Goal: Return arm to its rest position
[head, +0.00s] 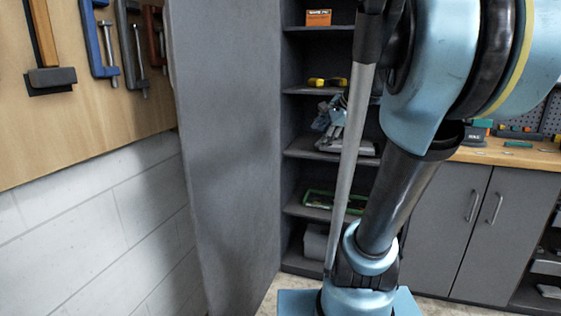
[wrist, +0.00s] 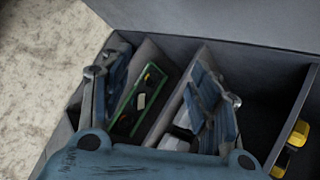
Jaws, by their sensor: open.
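My gripper (wrist: 163,88) shows in the wrist view with its two blue-and-grey fingers spread wide apart. Nothing is between the fingertips. It is in front of the open shelves of a grey cabinet (head: 225,150), which appear tilted in the wrist view. A green-edged item (wrist: 138,100) lies on a shelf behind the gap between the fingers; I cannot tell its distance from them. In the head view my blue and dark arm crosses the right half and hides part of the shelves.
A small orange box (head: 318,17) and a yellow-and-black tool (head: 327,82) sit on upper shelves. Clamps (head: 97,40) hang on a wooden wall panel at left. A workbench (head: 505,152) with grey doors stands at right. Bare floor (wrist: 45,55) shows in the wrist view.

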